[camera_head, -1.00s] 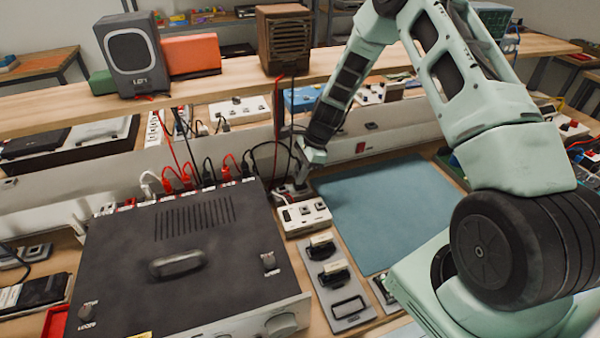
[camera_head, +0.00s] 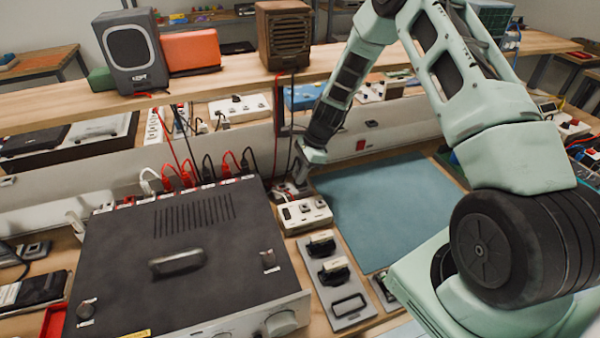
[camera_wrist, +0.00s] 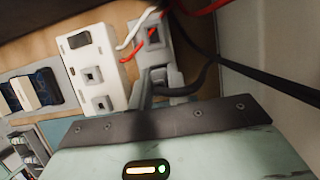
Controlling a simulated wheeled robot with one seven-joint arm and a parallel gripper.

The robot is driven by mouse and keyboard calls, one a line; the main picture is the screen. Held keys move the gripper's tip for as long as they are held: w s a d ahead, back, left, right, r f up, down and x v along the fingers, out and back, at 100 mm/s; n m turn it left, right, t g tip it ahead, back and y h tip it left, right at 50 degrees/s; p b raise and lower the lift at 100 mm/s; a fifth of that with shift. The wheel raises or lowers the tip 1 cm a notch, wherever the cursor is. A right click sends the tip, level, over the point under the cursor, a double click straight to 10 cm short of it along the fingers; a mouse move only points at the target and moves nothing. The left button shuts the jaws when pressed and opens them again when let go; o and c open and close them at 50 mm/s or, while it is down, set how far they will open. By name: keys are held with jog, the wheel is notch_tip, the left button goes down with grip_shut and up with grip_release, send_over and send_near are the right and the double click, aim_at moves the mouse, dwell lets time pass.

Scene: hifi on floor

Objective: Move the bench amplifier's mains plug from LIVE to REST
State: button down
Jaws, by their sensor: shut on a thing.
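The bench amplifier (camera_head: 215,235) is the large dark box at the front left in the head view, with red, white and black leads at its rear edge. My gripper (camera_head: 300,178) points down behind the white socket block (camera_head: 304,214). In the wrist view my gripper (camera_wrist: 155,86) is shut on a grey plug (camera_wrist: 175,78) with a black cord (camera_wrist: 195,84). The plug is at a grey socket piece (camera_wrist: 180,45) beside the white block (camera_wrist: 95,68). The fingers partly hide it, and I cannot tell whether it is seated. No LIVE or REST lettering is legible.
A grey plate with black fittings (camera_head: 346,311) lies in front of the white block. A blue mat (camera_head: 385,205) to its right is clear. Red and white leads (camera_wrist: 140,30) and thick black cables (camera_wrist: 265,75) run close to my gripper.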

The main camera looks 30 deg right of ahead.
jog(key=c, duration=1.3)
grip_release()
jog(key=shift+o, duration=0.2)
jog(key=a+p+v, duration=0.1)
jog(key=v, duration=2.1)
jog(key=shift+w+a+r+p, duration=0.3)
jog(key=shift+a+r, duration=0.05)
jog(key=shift+r, duration=0.1)
